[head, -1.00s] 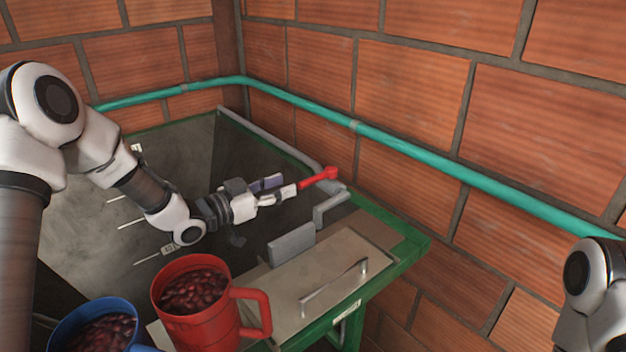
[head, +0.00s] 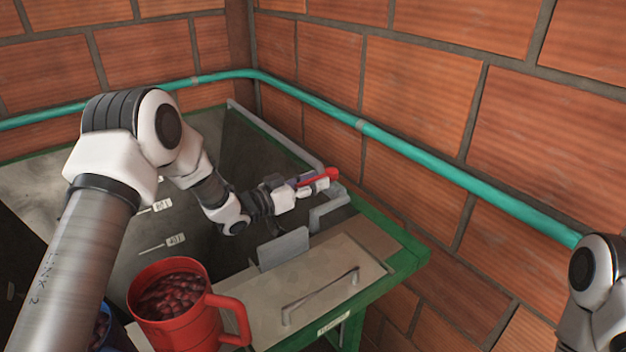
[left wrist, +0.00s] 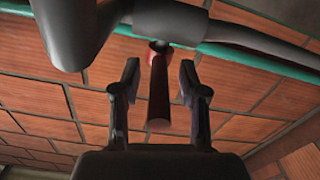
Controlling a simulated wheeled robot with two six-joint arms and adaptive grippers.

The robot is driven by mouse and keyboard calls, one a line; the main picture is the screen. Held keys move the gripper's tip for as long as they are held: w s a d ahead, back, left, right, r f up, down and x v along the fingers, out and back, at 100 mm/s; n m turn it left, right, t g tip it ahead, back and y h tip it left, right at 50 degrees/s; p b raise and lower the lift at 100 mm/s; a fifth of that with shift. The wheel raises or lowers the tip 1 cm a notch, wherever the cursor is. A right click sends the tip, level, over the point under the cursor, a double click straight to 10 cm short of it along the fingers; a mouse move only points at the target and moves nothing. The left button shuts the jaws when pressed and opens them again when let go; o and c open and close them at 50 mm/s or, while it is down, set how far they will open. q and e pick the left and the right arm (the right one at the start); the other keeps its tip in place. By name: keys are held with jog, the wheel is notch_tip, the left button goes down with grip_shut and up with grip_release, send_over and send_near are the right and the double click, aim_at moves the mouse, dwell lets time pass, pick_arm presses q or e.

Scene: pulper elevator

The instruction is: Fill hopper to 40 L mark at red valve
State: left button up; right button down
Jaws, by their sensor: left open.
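The red valve handle (head: 318,178) sits on a grey pipe at the far right corner of the hopper (head: 130,258). My left gripper (head: 316,186) is open at the handle. In the left wrist view the red handle (left wrist: 158,98) lies between the two spread fingers (left wrist: 159,75), with gaps on both sides. The hopper has grey walls, a green rim and white level marks. The lower mark's label (head: 175,240) appears to read 40 L. My left arm hides part of the hopper, and no water flow shows. My right gripper is out of view.
A red jug (head: 170,318) of dark red cherries stands in front, with a blue jug (head: 103,328) mostly hidden behind my arm. A panel with a bar handle (head: 320,297) and an upright grey plate (head: 283,250) lie nearby. A teal pipe (head: 430,158) runs along the brick walls.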

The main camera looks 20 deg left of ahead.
pick_arm(q)
jog(key=shift+s+a, duration=0.1)
jog(key=shift+s, duration=0.05)
jog(key=shift+c, duration=1.3)
jog(key=shift+r, duration=0.1)
grip_shut()
jog(key=shift+s+d+n+t+y+b, duration=0.2)
jog(key=shift+n+t+y+b, duration=0.1)
jog(key=shift+n+b, duration=0.15)
jog(key=shift+d+n+t+y+b, duration=0.15)
jog(key=shift+n+t+y+b, duration=0.2)
jog(key=shift+y, duration=0.25)
jog(key=shift+o, duration=0.9)
grip_release()
jog(key=shift+o, duration=0.4)
jog(key=shift+w+d, duration=0.15)
